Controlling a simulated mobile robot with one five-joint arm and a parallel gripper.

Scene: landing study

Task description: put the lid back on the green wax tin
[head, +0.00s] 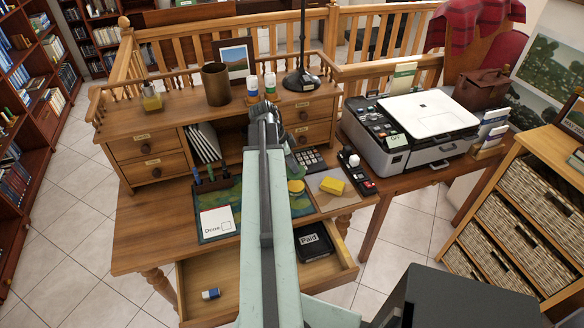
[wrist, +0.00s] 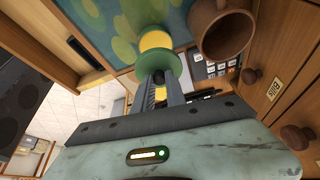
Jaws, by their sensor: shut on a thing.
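My gripper (wrist: 160,82) is shut on a round green lid (wrist: 156,64), seen in the wrist view at the fingertips. Right beyond it is a yellow patch (wrist: 155,41) with more green behind, apparently the wax tin. I cannot tell whether lid and tin touch. In the head view the yellow top of the tin (head: 296,186) shows just right of my arm, on the patterned green mat (head: 222,190). My arm hides the gripper and most of the tin and lid there.
A brown mug (wrist: 222,32) stands close to the gripper. A calculator (head: 310,160), a yellow block (head: 332,185) and a card (head: 217,222) lie nearby. The front drawer (head: 345,262) is open below. A printer (head: 412,128) stands at the right.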

